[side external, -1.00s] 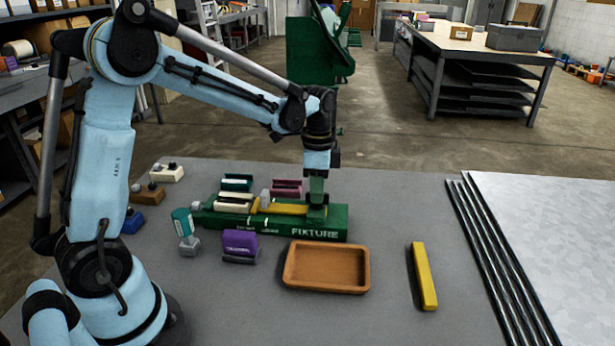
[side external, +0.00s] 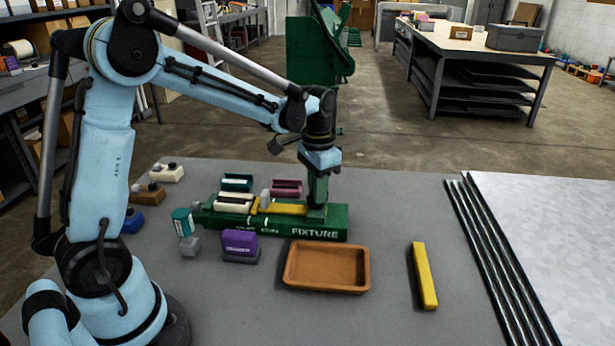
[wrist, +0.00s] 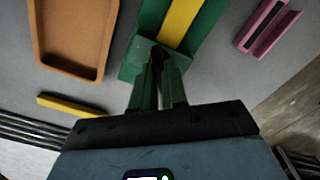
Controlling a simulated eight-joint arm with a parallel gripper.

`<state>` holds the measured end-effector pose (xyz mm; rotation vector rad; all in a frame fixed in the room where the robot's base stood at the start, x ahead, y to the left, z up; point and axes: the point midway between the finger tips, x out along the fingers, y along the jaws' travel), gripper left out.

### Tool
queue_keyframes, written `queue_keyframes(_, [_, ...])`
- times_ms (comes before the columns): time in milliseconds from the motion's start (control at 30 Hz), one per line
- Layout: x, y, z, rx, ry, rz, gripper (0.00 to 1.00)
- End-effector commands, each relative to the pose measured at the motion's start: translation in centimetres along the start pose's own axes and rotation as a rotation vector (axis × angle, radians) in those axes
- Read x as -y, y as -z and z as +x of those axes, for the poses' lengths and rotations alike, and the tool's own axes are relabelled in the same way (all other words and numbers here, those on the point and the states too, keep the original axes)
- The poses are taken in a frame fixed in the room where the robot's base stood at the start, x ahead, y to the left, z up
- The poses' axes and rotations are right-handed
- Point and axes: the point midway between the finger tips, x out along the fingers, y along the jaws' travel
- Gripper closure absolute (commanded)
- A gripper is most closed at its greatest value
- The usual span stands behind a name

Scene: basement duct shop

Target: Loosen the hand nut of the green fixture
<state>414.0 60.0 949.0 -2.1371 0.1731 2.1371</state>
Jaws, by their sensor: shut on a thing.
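The green fixture (side external: 270,226), marked FIXTURE, lies on the grey table, with a yellow bar (side external: 286,208) along its channel. My gripper (side external: 317,206) points down at the fixture's right end. In the wrist view my gripper (wrist: 158,72) has its green fingers close together over the fixture's end (wrist: 133,66), shut on a small dark part there. I take that part to be the hand nut; the fingers hide most of it. The yellow bar (wrist: 180,22) also shows in the wrist view, running away from the fingers.
An orange-brown tray (side external: 327,289) stands empty in front of the fixture. A loose yellow bar (side external: 425,276) lies to the right. A purple block (side external: 240,243) and a teal-topped piece (side external: 183,222) stand front left. Pink (side external: 286,188) and dark teal (side external: 237,183) channel pieces lie behind.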

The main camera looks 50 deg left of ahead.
Motion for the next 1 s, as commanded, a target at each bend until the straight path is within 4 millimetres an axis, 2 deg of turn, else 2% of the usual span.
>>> queue_keyframes(600, [0.0,-0.01,-0.07,0.001,0.0,-0.583,1.0])
queue_keyframes(1000, [0.0,-0.01,-0.08,0.001,0.0,-0.862,1.0])
